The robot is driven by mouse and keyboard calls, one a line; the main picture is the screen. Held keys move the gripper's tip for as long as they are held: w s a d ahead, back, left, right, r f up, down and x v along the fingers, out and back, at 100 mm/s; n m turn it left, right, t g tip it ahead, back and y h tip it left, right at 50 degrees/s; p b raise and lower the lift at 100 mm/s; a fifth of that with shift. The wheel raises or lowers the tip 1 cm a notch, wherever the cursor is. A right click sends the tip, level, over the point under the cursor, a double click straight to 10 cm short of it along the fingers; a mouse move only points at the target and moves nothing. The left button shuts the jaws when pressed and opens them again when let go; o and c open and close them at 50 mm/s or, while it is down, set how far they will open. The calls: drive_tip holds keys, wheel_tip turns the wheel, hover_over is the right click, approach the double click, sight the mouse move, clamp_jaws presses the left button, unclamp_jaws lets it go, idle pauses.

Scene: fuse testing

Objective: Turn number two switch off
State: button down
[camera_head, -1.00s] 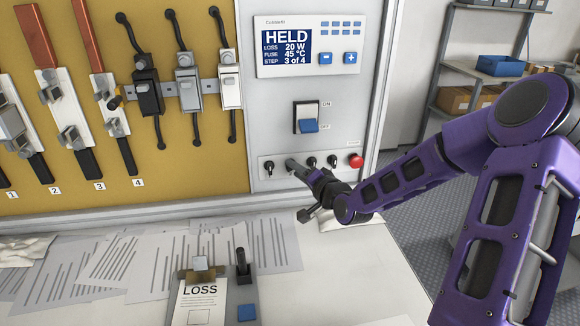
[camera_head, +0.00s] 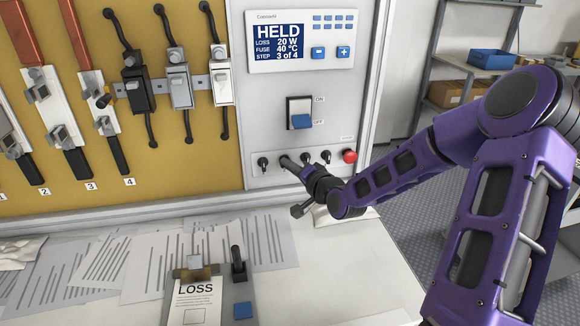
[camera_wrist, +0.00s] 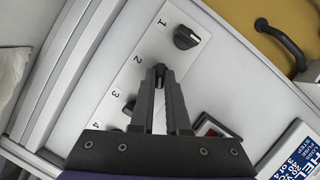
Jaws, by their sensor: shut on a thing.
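A row of small black rotary switches runs along a pale strip at the bottom of the grey cabinet panel. In the wrist view the strip is marked 1 to 4. Switch number one (camera_wrist: 186,37) is uncovered, with no finger on it. My gripper (camera_wrist: 161,78) is at number two, its fingers closed around the number two switch (camera_wrist: 159,68), which they mostly hide, so its pointing direction is unclear. Switch number three (camera_wrist: 130,106) shows beside the fingers. In the head view my gripper (camera_head: 288,162) reaches the strip from the right, just right of switch number one (camera_head: 262,163).
A red button (camera_head: 349,156) sits at the strip's right end. Above are an ON/OFF rocker (camera_head: 300,113) and a display (camera_head: 276,42) reading HELD, step 3 of 4. Left is a yellow board (camera_head: 187,142) with fuses. Papers and a LOSS clipboard (camera_head: 193,313) lie on the bench.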

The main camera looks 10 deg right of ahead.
drive_tip(key=shift+a+r+n+g+h+b, duration=0.1)
drive_tip(key=shift+a+n+g+h+b, duration=0.1)
drive_tip(key=shift+n+h+b, duration=0.9)
drive_tip(key=shift+a+r+n+g+h+b, duration=0.15)
drive_tip(key=shift+n+h, duration=0.55)
drive_tip(key=shift+n, duration=1)
drive_tip(key=shift+a+n+g+h+b, duration=0.1)
drive_tip(key=shift+n+g+h+b, duration=0.15)
drive_tip(key=shift+n+h+b, duration=0.85)
drive_tip(key=shift+n+p, duration=0.4)
drive_tip(key=shift+p, duration=0.05)
drive_tip(key=c, duration=0.9)
unclamp_jaws()
